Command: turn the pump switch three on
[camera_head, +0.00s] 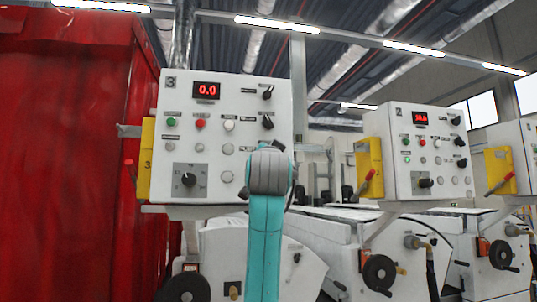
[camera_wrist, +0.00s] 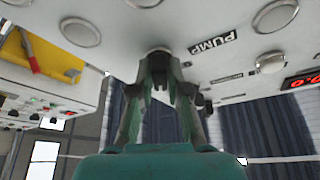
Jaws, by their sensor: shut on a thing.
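The control panel marked 3 (camera_head: 213,135) stands in the middle of the head view, with a red 0.0 display (camera_head: 207,90). Its face fills the top of the wrist view, upside down. A printed PUMP label (camera_wrist: 213,42) sits beside a small dark switch (camera_wrist: 158,49). My gripper (camera_wrist: 160,66) reaches up to the panel, its fingers closed around this switch, which they largely cover. The switch's exact angle cannot be told. In the head view my arm hides the gripper and this part of the panel.
Two black knobs (camera_head: 268,93) sit higher on the panel, and round buttons (camera_head: 200,123) lie to the left. A yellow box (camera_head: 146,160) is on the panel's left side. Panel 2 (camera_head: 418,150) stands to the right. A red wall-like structure (camera_head: 65,150) fills the left.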

